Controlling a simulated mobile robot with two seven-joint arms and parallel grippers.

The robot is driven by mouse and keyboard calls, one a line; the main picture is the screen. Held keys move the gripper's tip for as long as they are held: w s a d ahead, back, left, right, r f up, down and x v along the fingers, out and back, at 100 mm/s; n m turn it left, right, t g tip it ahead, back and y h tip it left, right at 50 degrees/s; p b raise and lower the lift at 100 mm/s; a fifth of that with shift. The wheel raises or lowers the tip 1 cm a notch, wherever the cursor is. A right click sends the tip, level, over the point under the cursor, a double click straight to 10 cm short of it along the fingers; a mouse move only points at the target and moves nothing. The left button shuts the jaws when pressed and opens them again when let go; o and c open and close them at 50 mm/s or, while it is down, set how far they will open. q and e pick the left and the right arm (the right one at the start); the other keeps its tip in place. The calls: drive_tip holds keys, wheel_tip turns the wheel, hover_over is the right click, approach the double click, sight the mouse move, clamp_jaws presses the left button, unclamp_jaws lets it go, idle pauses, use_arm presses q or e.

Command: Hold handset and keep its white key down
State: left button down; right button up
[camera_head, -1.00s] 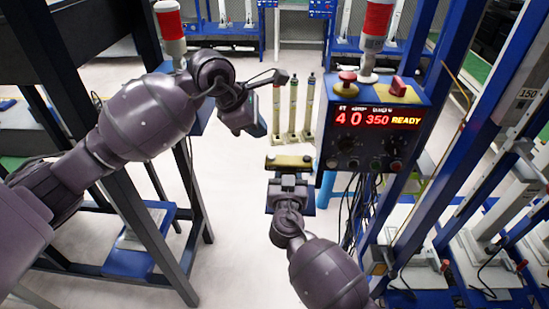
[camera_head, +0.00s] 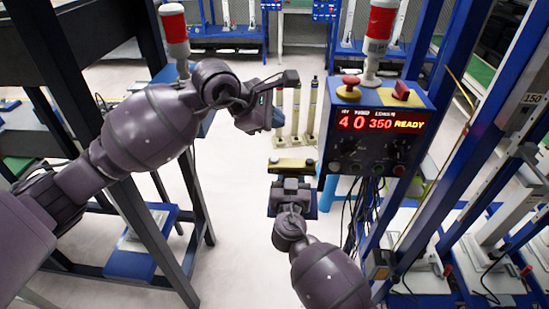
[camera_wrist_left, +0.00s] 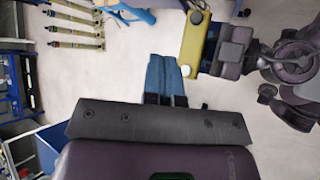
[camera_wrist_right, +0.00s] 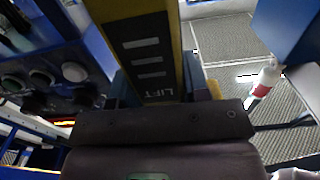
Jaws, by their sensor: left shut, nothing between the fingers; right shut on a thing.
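The handset (camera_head: 292,166) is a yellow bar with a dark face, held level in front of the control box. My right gripper (camera_head: 291,180) is shut on it. In the right wrist view the handset (camera_wrist_right: 150,50) stands between the fingers, its dark side marked LIFT.
The blue control box (camera_head: 375,135) reads 40 350 READY and stands close right of the handset, with cables hanging below. Upright posts (camera_head: 296,112) stand behind. A dark frame (camera_head: 150,190) is on the left and blue uprights (camera_head: 440,150) on the right. Pale floor lies between.

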sight(275, 160)
use_arm(q)
drive_tip(key=shift+f, duration=3.75)
drive_tip(key=shift+f, duration=0.1)
drive_tip(key=shift+f, duration=0.3)
drive_tip(key=shift+f, duration=0.6)
idle(0.7)
drive_tip(key=shift+r, duration=0.1)
idle(0.8)
drive_tip(key=shift+r, duration=0.9)
drive_tip(key=shift+r, duration=0.1)
drive_tip(key=shift+r, duration=2.4)
